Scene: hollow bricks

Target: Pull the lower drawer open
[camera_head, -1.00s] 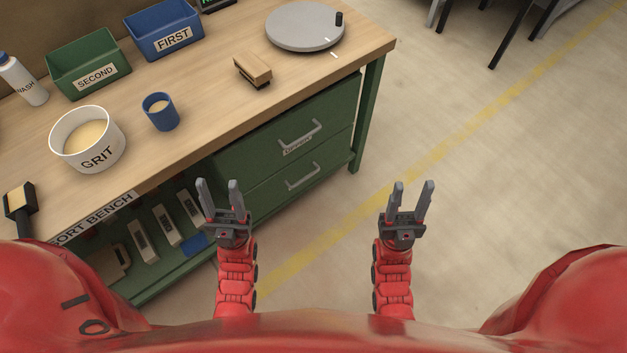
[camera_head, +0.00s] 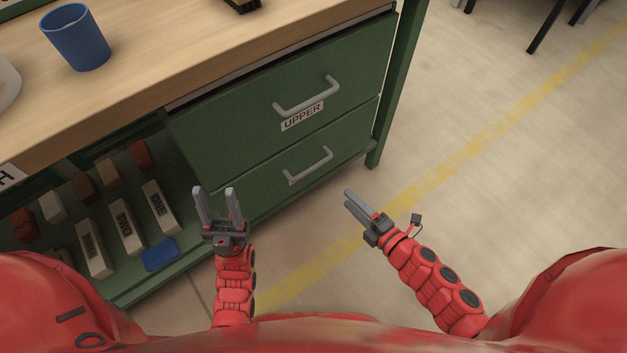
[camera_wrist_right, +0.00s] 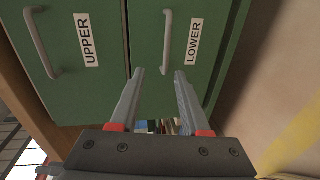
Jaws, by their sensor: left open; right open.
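The lower drawer (camera_head: 255,178) is a green front under the upper drawer, shut, with a grey bar handle (camera_head: 309,166). In the right wrist view the lower drawer (camera_wrist_right: 150,30) has its handle (camera_wrist_right: 167,42) beside a LOWER label (camera_wrist_right: 194,41). My right gripper (camera_head: 348,198) is open and empty, in front of and to the right of the lower handle, apart from it. In the right wrist view its fingers (camera_wrist_right: 158,82) point toward the drawer, near the handle's end. My left gripper (camera_head: 213,192) is open and empty, left of the handle in front of the bench.
The upper drawer (camera_head: 280,90) with its own handle (camera_head: 307,97) is above. Left of the drawers, a shelf (camera_head: 125,278) holds labelled blocks and a blue item (camera_head: 160,254). A blue cup (camera_head: 76,38) stands on the bench top.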

